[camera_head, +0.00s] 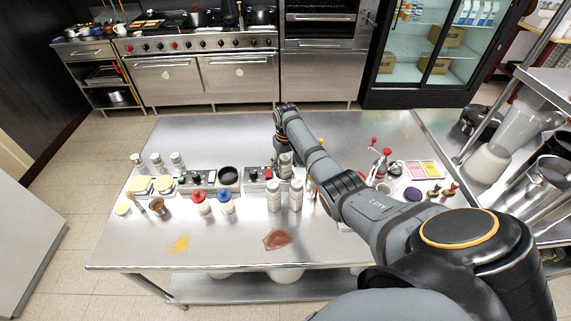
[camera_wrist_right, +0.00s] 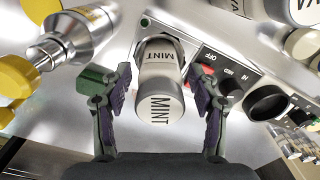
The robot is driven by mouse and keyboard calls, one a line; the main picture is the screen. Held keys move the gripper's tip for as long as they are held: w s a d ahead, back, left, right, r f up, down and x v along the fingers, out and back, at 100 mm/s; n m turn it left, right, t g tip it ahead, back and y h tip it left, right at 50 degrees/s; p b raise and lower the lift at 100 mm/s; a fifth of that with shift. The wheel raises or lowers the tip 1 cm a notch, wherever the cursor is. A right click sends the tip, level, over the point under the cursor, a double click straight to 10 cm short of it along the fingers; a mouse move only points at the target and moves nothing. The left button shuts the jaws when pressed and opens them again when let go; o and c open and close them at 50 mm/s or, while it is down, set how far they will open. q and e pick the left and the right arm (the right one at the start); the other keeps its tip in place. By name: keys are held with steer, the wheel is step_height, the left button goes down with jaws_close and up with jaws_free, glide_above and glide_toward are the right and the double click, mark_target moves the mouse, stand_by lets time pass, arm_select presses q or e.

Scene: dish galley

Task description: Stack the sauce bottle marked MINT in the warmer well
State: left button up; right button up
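The sauce bottle marked MINT (camera_wrist_right: 160,108) is grey and white, with its label showing twice in the right wrist view. It appears upright, its lower end at the dark round opening of the warmer well (camera_wrist_right: 150,40), beside a panel marked OFF. How deep it sits cannot be told. In the head view the bottle (camera_head: 285,169) stands below my right gripper (camera_head: 283,145). In the wrist view, the fingers of my right gripper (camera_wrist_right: 160,100) are spread on both sides of the bottle, with gaps visible. My left gripper is not in view.
Two grey-white bottles (camera_head: 274,196) (camera_head: 296,195) stand in front of the warmer. Red-topped (camera_head: 200,204) and blue-topped (camera_head: 226,204) bottles stand left of them. Another warmer with an empty-looking well (camera_head: 228,175) is further left.

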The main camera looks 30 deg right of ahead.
steer(key=shift+r, duration=0.35)
step_height(320, 180, up, 11)
steer(key=b, duration=0.2)
steer(key=shift+r+b, duration=0.15)
steer(key=shift+b, duration=0.25)
steer(key=shift+r, duration=0.35)
